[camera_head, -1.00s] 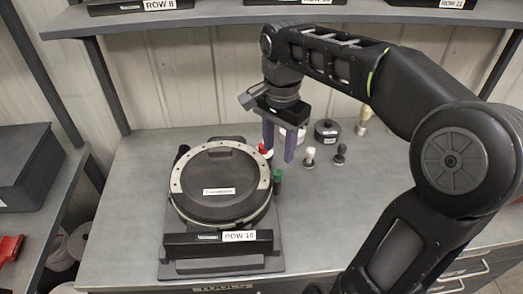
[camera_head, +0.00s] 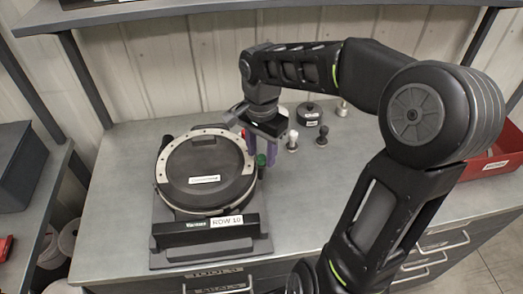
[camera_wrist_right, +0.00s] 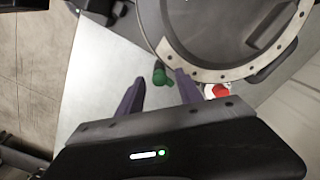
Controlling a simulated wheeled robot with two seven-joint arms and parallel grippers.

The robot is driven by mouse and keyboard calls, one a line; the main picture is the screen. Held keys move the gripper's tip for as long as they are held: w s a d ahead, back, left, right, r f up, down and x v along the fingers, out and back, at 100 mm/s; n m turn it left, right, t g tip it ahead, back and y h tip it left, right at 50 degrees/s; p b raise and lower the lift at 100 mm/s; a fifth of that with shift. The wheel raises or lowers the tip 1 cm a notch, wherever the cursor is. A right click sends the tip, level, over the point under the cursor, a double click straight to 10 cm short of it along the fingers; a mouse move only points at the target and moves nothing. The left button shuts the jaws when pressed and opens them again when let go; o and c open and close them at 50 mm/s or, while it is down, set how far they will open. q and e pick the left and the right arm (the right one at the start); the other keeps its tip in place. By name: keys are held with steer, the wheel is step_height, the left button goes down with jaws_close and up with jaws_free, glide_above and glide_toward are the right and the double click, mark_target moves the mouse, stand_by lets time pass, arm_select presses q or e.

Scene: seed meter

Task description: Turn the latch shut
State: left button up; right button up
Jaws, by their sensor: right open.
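The round seed meter (camera_head: 206,172) has a dark lid inside a pale bolted ring and stands on a dark base on the bench. It also shows at the top of the wrist view (camera_wrist_right: 215,25). At its right rim are a green knob (camera_head: 261,160), clear in the wrist view (camera_wrist_right: 160,75), and a small red-and-white part (camera_wrist_right: 217,90). I cannot tell which of these is the latch. My right gripper (camera_head: 262,150) points down beside the rim, its purple fingers open. In the wrist view the green knob appears between the fingertips, without clear contact. My left gripper is out of view.
A ROW 10 label plate (camera_head: 208,229) fronts the meter. Right of the gripper stand a pale peg (camera_head: 293,141), a dark peg (camera_head: 322,137) and a black canister (camera_head: 309,114). A red bin (camera_head: 490,163) is at far right.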

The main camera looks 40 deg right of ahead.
steer(key=shift+f, duration=0.3)
jaws_close()
stand_by(0.3)
